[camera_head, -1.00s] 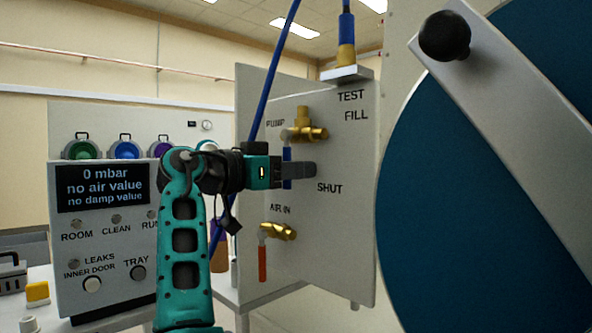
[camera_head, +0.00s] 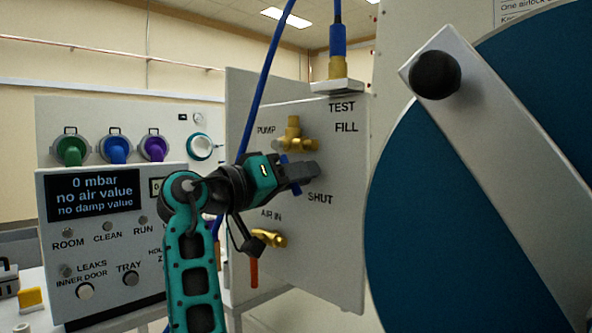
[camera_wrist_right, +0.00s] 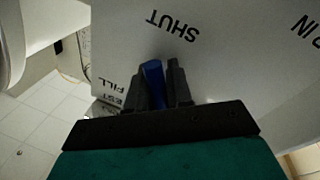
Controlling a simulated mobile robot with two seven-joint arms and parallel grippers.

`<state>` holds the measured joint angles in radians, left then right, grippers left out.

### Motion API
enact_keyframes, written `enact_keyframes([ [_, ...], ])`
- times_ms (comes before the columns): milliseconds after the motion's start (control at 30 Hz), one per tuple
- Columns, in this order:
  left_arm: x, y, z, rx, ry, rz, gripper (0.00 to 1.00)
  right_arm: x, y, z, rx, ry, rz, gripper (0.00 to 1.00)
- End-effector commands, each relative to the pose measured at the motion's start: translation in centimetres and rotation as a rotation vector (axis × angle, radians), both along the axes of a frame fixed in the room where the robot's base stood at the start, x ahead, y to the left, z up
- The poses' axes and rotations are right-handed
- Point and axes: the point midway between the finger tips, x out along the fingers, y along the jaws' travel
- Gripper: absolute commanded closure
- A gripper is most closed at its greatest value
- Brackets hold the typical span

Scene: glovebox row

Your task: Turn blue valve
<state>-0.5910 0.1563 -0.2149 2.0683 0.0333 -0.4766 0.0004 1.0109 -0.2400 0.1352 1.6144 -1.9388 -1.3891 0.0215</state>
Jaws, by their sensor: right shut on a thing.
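The blue valve has a brass body (camera_head: 294,136) beside the PUMP label on the grey panel. Its blue handle (camera_head: 283,160) is tilted, running from upper left to lower right, and is partly hidden by my right gripper (camera_head: 304,174). The wrist view shows the blue handle (camera_wrist_right: 153,84) between the two dark fingers of my right gripper (camera_wrist_right: 160,82), which is shut on it. The word SHUT is on the panel close to the fingers. My left gripper is not in view.
A second brass valve (camera_head: 268,238) with a red handle (camera_head: 254,272) is below, at AIR IN. A blue hose (camera_head: 264,80) passes left of the pump valve. A large blue round door (camera_head: 430,230) with a grey bar fills the right. A display box (camera_head: 95,195) stands at left.

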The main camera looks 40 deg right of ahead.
Motion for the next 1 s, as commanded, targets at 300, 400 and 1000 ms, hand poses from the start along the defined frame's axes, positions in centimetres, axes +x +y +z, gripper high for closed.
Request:
enact_keyframes([
  [300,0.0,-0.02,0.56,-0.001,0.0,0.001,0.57,-0.32,-0.03,0.16,-0.004,0.069,0.0,1.0],
  [400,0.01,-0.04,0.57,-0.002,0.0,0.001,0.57,-0.33,-0.03,0.16,-0.003,0.071,0.0,1.0],
  [1000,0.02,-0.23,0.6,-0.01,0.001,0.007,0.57,-0.33,-0.03,0.2,-0.005,0.069,0.0,0.59],
])
